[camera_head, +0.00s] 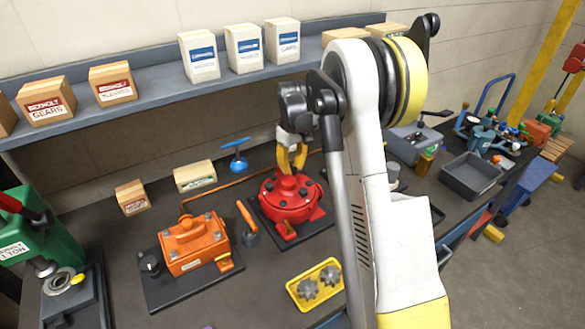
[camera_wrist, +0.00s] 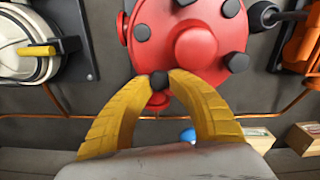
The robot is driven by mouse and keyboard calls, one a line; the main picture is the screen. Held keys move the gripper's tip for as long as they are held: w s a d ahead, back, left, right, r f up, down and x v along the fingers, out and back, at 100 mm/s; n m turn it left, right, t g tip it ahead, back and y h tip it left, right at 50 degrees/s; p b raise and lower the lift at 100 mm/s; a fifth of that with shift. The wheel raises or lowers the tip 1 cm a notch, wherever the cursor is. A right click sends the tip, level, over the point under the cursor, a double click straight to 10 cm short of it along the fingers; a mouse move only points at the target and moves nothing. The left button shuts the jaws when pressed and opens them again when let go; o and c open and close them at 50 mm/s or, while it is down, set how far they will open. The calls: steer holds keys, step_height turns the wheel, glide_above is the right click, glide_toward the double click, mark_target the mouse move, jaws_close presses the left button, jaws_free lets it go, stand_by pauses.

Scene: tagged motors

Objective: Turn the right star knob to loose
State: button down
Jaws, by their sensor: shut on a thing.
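A round red motor housing (camera_head: 290,200) stands on a black plate at the middle of the bench. Several dark knob-like heads sit around its face in the wrist view (camera_wrist: 195,55). My gripper (camera_head: 293,172) reaches down to its back edge. In the wrist view, my gripper's yellow fingers (camera_wrist: 158,78) close on a small black knob (camera_wrist: 158,80) at the housing's edge. The fingers hide much of the knob, and I cannot tell if it is star-shaped. Two grey toothed pieces, the left one (camera_head: 307,289) and the right one (camera_head: 329,276), lie in a yellow tray (camera_head: 293,288), apart from my gripper.
An orange motor (camera_head: 194,243) on a black plate stands left of the red one, with an orange-handled tool (camera_head: 248,222) between them. A blue valve handle (camera_head: 236,160) and a copper pipe are behind. A grey bin (camera_head: 470,176) stands right. My arm hides part of the bench.

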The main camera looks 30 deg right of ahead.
stand_by(0.4)
steer(key=c, duration=1.2)
jaws_free()
